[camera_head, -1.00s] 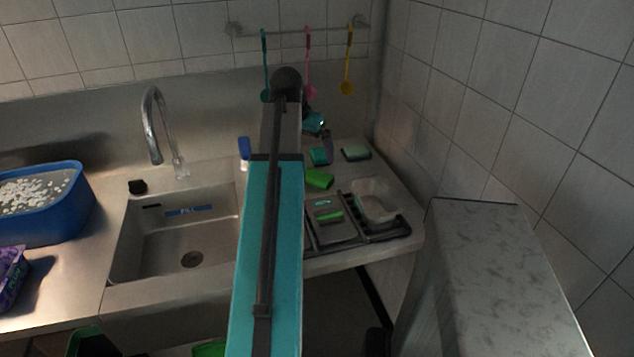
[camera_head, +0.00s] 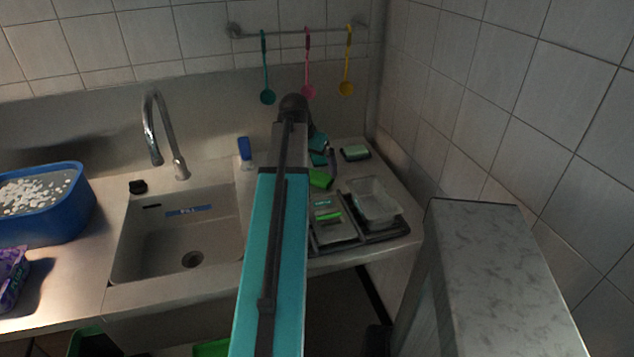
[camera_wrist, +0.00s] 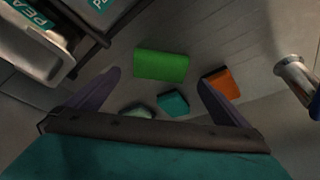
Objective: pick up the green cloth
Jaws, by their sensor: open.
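The green cloth (camera_head: 320,179) looks like a small bright green folded block lying on the steel counter, just right of my arm in the head view. In the wrist view the green cloth (camera_wrist: 160,66) lies flat near the fingertips, between their lines. My gripper (camera_wrist: 159,78) is open and empty, its two purple fingers spread to either side above the counter. In the head view my gripper is mostly hidden behind my arm. A teal block (camera_wrist: 172,103) and a pale green sponge (camera_wrist: 138,110) lie close to the cloth, between the fingers.
An orange block (camera_wrist: 221,83) lies beside the right finger. A dark rack with labelled containers (camera_head: 332,222) and a clear tub (camera_head: 374,203) stands in front of the cloth. A sponge (camera_head: 355,152) lies near the wall. The sink (camera_head: 180,235) is left of my arm.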

